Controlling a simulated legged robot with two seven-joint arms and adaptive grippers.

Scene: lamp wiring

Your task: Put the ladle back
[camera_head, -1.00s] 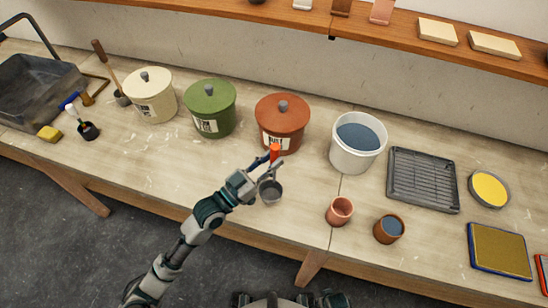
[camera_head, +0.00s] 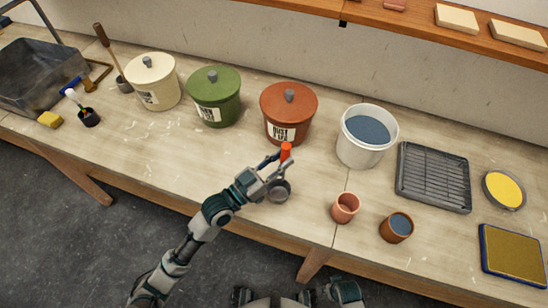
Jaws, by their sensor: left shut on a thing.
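The ladle has an orange-red handle end (camera_head: 286,151) and a small grey cup (camera_head: 279,192). My left gripper (camera_head: 274,172) is shut on it between the handle end and the cup, in front of the rust-red lidded pot (camera_head: 288,107). The cup is over the front part of the worktop; I cannot tell whether it touches the wood. A second tool with a brown handle (camera_head: 104,38) and a dark cup stands beside the cream lidded pot (camera_head: 153,85) at the left.
A green lidded pot (camera_head: 214,99) stands between the cream and rust-red pots. A white bucket of blue liquid (camera_head: 360,153), two small clay cups (camera_head: 345,208) (camera_head: 396,228) and a ribbed grey tray (camera_head: 434,178) are at the right. The worktop (camera_head: 170,140) left of the ladle is clear.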

